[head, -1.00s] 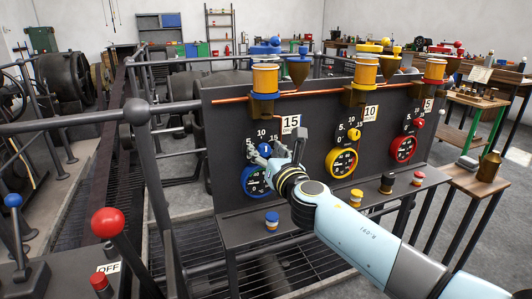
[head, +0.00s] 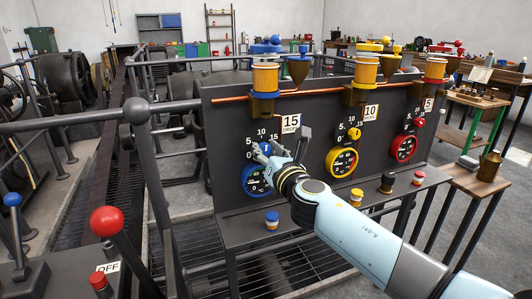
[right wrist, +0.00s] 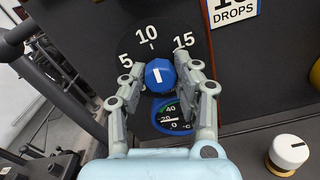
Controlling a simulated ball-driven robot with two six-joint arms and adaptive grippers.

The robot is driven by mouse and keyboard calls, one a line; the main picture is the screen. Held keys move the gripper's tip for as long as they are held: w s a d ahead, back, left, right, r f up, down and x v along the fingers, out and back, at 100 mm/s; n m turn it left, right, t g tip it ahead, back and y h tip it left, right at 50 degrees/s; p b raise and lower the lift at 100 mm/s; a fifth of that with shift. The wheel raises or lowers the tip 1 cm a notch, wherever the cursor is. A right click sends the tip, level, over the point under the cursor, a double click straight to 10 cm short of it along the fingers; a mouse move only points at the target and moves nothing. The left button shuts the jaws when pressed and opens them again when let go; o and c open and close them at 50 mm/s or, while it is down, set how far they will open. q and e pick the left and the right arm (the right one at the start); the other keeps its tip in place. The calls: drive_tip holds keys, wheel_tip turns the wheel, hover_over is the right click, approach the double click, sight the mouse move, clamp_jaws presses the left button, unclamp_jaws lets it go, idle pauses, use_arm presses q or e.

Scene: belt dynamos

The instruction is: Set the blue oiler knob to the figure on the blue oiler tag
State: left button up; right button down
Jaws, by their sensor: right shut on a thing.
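The blue oiler knob (right wrist: 160,76) sits on a black dial plate (right wrist: 110,50) marked 5, 10 and 15. In the right wrist view its white line points up, roughly toward the 10. The blue oiler tag (head: 291,123) reads 15 in the head view; in the right wrist view it is cut off at the top (right wrist: 233,12). My right gripper (right wrist: 161,80) is shut on the knob, one finger on each side. In the head view the gripper (head: 263,153) largely hides the knob. My left gripper is not in view.
A blue-rimmed gauge (right wrist: 172,116) sits just below the knob. Yellow (head: 341,162) and red (head: 404,148) gauges with their own knobs are to the right. A shelf with small capped knobs (head: 272,220) juts out below the panel. A red-balled lever (head: 107,221) stands at front left.

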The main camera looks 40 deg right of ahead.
drive_tip(key=m+b, duration=0.2)
drive_tip(key=m, duration=0.4)
drive_tip(key=shift+f, duration=0.15)
drive_tip(key=m+b, duration=0.1)
drive_tip(key=m, duration=0.3)
drive_tip(key=shift+m+b, duration=0.4)
drive_tip(key=c, duration=1)
unclamp_jaws()
drive_tip(key=v, duration=1.2)
